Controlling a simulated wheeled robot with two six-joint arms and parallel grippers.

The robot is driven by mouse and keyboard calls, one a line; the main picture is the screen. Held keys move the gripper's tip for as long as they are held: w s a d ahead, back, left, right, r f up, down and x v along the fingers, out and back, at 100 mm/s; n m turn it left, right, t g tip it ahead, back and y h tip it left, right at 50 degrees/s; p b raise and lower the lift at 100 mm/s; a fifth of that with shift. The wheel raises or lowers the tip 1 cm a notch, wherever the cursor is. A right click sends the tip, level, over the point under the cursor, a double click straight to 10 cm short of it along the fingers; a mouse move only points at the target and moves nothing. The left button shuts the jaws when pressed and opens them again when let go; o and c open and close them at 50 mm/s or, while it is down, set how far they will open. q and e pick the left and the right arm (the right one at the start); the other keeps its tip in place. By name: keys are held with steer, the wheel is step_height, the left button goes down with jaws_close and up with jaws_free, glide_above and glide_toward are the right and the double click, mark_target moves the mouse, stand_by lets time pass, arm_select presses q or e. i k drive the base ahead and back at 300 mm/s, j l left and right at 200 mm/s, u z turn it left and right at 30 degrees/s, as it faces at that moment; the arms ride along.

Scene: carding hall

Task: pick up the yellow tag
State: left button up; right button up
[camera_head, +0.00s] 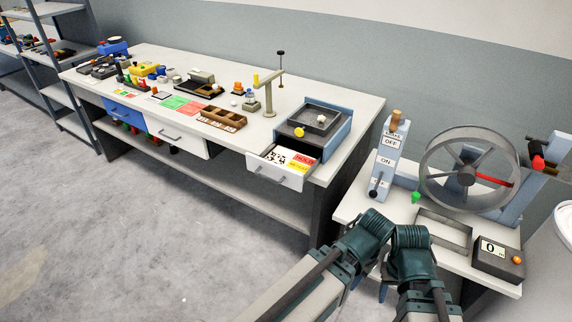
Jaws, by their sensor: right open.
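A small yellow piece (297,168) that looks like a tag lies in the pulled-out white drawer, beside a red label (304,158) and a white card with black marks (277,158). It is too small to read. Another small yellow piece (256,80) shows at the post of the beige stand on the bench; I cannot tell which is the tag. My right gripper (370,285) is low in the picture, partly hidden by my own arm. It is open, with nothing seen in it, well apart from the drawer. My left gripper is not in view.
The long bench (362,112) carries a brown compartment tray (222,118), a blue-grey box with a yellow knob (299,131) and several small items. At right, a side table (351,203) holds a lever switch (383,160), a large wheel (467,175) and a counter box (497,259). The floor at left is clear.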

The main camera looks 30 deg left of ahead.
mark_target(135, 80)
steer(key=i+j+u, duration=0.1)
steer(key=j, duration=0.65)
steer(key=i+j+u, duration=0.1)
steer(key=i+j, duration=0.15)
steer(key=j, duration=0.5)
steer(key=i+j+u, duration=0.1)
steer(key=j, duration=0.65)
steer(key=i+j+u, duration=0.15)
steer(key=i+j, duration=0.15)
steer(key=j, duration=0.4)
steer(key=i+j+u, duration=0.1)
steer(key=i+j, duration=0.15)
steer(key=j, duration=0.45)
steer(key=i+j+u, duration=0.1)
steer(key=i+j, duration=0.2)
steer(key=j, duration=0.35)
steer(key=i+j+u, duration=0.1)
steer(key=i+j, duration=0.2)
steer(key=j, duration=0.35)
steer(key=i+j+u, duration=0.1)
steer(key=i+j, duration=0.25)
steer(key=j, duration=0.25)
